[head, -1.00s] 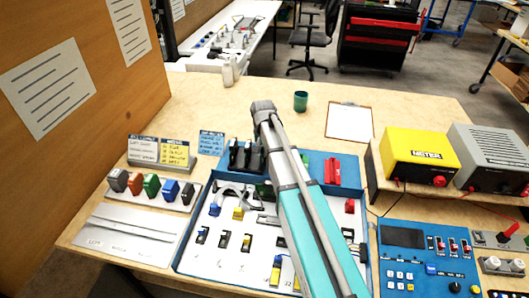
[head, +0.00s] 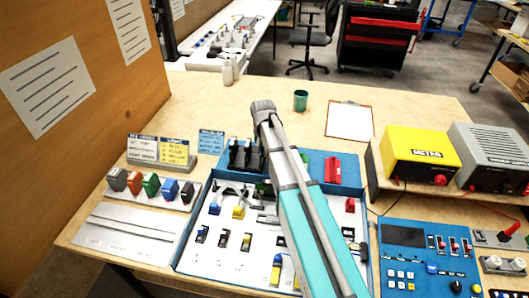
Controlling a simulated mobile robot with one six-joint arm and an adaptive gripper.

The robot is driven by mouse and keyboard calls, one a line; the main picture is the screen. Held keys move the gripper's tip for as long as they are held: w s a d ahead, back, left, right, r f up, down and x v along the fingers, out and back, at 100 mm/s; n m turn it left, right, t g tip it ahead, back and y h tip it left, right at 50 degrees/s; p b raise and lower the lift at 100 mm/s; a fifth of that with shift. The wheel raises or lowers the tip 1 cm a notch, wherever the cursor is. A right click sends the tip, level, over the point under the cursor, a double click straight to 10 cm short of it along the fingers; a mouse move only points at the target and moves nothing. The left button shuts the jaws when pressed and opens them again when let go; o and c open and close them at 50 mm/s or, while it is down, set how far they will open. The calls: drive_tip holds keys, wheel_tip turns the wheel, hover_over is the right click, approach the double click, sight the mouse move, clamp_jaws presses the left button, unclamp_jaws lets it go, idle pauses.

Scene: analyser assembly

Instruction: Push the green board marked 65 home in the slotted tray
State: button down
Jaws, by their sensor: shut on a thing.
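A small dark green piece (head: 264,188) shows beside my arm at the back of the blue-rimmed tray (head: 190,235). It may be the board marked 65, but no number is readable and most of it is hidden. Black upright parts (head: 237,153) stand on the blue surface just behind it; they may be the slotted tray, but I cannot make out slots. My teal and grey arm crosses in front of this area and hides my gripper. How deep the board sits cannot be seen.
Small coloured blocks stand on a rack (head: 151,186) at the left. A red part (head: 333,171) stands on the blue area right of my arm. A yellow meter (head: 421,155) and blue control panel (head: 404,237) are at the right. The bench behind is mostly clear around a green cup (head: 300,101).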

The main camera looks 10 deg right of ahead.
drive_tip(key=shift+f+b, duration=0.3)
idle(0.4)
drive_tip(key=c, duration=0.7)
unclamp_jaws()
drive_tip(key=o, duration=0.3)
drive_tip(key=shift+r, duration=0.15)
drive_tip(key=shift+r+p, duration=3.4)
drive_tip(key=shift+p, duration=0.2)
drive_tip(key=shift+w, duration=0.1)
